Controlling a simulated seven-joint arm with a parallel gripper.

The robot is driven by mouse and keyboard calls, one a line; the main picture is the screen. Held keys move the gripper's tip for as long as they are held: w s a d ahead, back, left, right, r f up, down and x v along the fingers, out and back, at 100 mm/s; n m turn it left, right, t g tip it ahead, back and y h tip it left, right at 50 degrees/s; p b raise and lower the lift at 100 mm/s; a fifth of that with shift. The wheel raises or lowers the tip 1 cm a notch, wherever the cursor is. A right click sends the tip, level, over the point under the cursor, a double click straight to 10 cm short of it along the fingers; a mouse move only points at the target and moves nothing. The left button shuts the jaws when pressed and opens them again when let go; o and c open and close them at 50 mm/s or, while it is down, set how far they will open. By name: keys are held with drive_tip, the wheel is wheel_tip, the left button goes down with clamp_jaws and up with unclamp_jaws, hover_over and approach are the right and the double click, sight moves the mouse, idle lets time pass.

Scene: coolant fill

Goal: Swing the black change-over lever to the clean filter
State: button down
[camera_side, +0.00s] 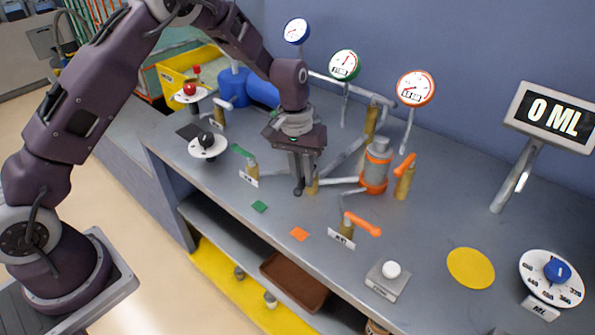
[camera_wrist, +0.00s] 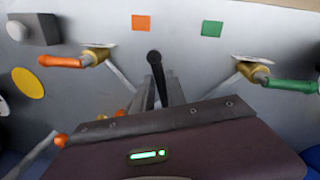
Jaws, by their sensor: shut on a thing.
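The black change-over lever (camera_wrist: 155,60) is between the two fingers of my gripper (camera_wrist: 166,88) in the wrist view, its round knob sticking out past them. In the side view my gripper (camera_side: 301,188) points down at the bench and is shut on the lever (camera_side: 298,191); its fingers hide most of the lever. The lever points between an orange square (camera_side: 299,234) and a green square (camera_side: 260,206) on the bench top, closer to the orange one in the wrist view. A grey filter with orange bands (camera_side: 376,168) stands right of my gripper. Any other filter is hidden.
Orange-handled valves (camera_side: 362,224) stand to the right and a green-handled valve (camera_side: 243,153) to the left, close to my gripper. Gauges (camera_side: 416,89) rise behind. A display (camera_side: 549,112) reads 0 ML. The bench front around the squares is clear.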

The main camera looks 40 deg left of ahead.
drive_tip(key=shift+w+d+n, duration=0.25)
drive_tip(key=shift+d+n, duration=0.25)
drive_tip(key=shift+n, duration=0.65)
drive_tip(key=shift+w+d+n, duration=0.25)
drive_tip(key=shift+d+n, duration=0.25)
drive_tip(key=shift+n, duration=0.65)
drive_tip(key=shift+t, duration=0.3)
drive_tip(key=c, duration=1.3)
unclamp_jaws()
drive_tip(key=shift+c, duration=0.2)
drive_tip(key=shift+r, duration=0.1)
